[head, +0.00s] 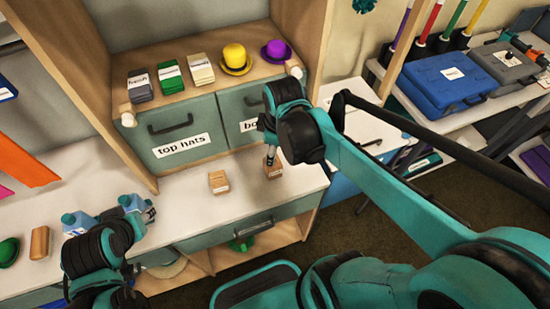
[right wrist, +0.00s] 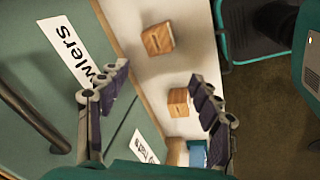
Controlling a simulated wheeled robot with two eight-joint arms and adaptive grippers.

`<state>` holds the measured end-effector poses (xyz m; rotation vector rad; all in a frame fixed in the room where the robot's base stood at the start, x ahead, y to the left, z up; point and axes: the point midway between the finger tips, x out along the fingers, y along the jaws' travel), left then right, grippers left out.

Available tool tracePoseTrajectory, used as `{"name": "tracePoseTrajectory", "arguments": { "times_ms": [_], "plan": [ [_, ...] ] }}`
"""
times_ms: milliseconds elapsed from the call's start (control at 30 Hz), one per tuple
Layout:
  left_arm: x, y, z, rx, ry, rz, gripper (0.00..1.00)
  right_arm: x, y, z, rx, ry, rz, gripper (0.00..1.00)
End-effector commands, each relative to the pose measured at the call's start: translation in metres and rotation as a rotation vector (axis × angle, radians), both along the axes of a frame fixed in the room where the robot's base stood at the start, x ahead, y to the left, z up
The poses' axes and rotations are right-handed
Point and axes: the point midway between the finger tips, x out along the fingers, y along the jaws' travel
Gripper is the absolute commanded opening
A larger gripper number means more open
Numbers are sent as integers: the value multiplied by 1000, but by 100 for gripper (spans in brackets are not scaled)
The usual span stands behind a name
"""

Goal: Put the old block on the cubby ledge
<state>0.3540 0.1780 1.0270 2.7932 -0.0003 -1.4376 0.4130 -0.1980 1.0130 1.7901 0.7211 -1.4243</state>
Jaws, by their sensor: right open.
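Small wooden blocks sit on the white counter. One block (head: 219,182) stands near the counter's middle, with a dark mark on top; the right wrist view also shows it (right wrist: 178,102). Another block (head: 272,174) is to its right, partly hidden by my right gripper (head: 272,158); it also appears in the right wrist view (right wrist: 157,38). I cannot read which is the old one. My right gripper is open and empty, its fingers (right wrist: 160,100) apart. My left gripper (head: 110,216) is low at the left, fingertips unclear. The wooden ledge (head: 205,73) is above the drawers.
A third block (head: 39,242) and a green hat (head: 8,251) are at the counter's left. The ledge holds stacks of cards (head: 170,78), a yellow hat (head: 235,60) and a purple hat (head: 276,51). Drawers labelled top hats (head: 181,146) and bowlers stand below.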

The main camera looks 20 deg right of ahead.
Motion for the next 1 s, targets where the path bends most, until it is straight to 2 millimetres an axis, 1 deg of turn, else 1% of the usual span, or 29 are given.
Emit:
{"name": "tracePoseTrajectory", "arguments": {
  "times_ms": [33, 100, 200, 300, 400, 567, 1000],
  "plan": [
    [0, 0, 0, 0, 0, 0, 40, -14, 4, 5, 33, -58, -124, 65],
    [0, 0, 0, 0, 0, 0, 40, -27, 9, 10, 96, -140, -308, 65],
    [0, 0, 0, 0, 0, 0, 40, -42, 14, 14, 200, -237, -534, 65],
    [0, 0, 0, 0, 0, 0, 40, -52, 18, 15, 296, -306, -702, 65],
    [0, 0, 0, 0, 0, 0, 40, -57, 19, 15, 366, -345, -809, 65],
    [0, 0, 0, 0, 0, 0, 40, -59, 21, 15, 408, -365, -869, 65],
    [0, 0, 0, 0, 0, 0, 40, -59, 20, 15, 407, -364, -868, 65]
  ]
}}
